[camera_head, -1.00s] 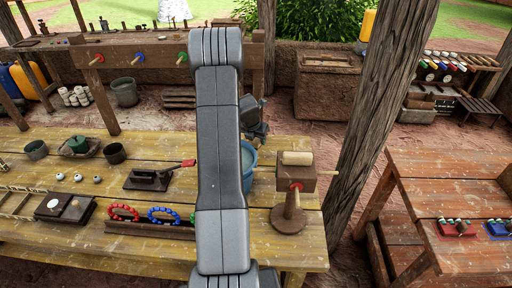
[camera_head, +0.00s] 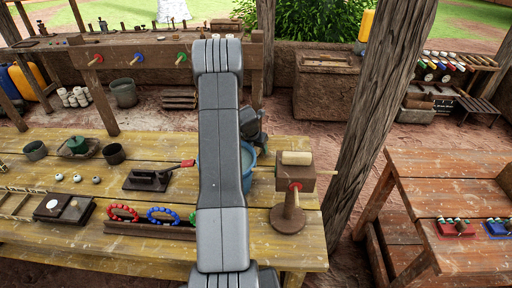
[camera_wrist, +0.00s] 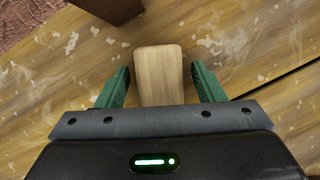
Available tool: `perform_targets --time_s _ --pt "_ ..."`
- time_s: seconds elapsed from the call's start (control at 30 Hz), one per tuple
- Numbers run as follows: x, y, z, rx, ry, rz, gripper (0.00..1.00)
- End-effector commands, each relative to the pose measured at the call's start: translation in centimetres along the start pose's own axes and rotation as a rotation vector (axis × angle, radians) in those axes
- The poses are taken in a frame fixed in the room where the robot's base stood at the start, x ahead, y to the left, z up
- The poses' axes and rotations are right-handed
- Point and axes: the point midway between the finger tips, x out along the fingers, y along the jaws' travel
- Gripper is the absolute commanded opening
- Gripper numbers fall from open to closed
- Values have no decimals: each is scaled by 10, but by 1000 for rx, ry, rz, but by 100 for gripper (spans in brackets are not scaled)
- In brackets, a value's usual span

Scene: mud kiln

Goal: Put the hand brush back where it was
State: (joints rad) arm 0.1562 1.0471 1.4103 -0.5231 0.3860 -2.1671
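A pale wooden block with rounded corners (camera_wrist: 159,75), which may be the hand brush's wooden part, lies between my green fingers in the wrist view. No bristles show. My gripper (camera_wrist: 161,68) has its fingers apart, with thin strips of table visible on both sides of the block. I see no contact at the fingertips. In the head view my own arm hides the fingers and this block. A similar pale wooden piece (camera_head: 297,158) lies on top of a brown stand (camera_head: 290,215) at the table's right end.
A blue bucket (camera_head: 248,160) stands partly behind my arm. A dark tool (camera_head: 147,180) and a rack with colored rings (camera_head: 150,229) are left of my arm. A wooden post (camera_head: 375,130) rises right of the table. A brown object (camera_wrist: 110,8) shows at the wrist view's top edge.

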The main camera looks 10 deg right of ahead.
Motion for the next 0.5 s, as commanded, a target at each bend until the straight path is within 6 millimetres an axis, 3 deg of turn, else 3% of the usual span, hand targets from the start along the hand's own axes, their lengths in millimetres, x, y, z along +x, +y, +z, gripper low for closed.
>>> perform_targets --time_s 0.27,0.5 --pt "-8 0 2 -1 -1 1 62" --pt "-48 1 2 0 -4 3 62"
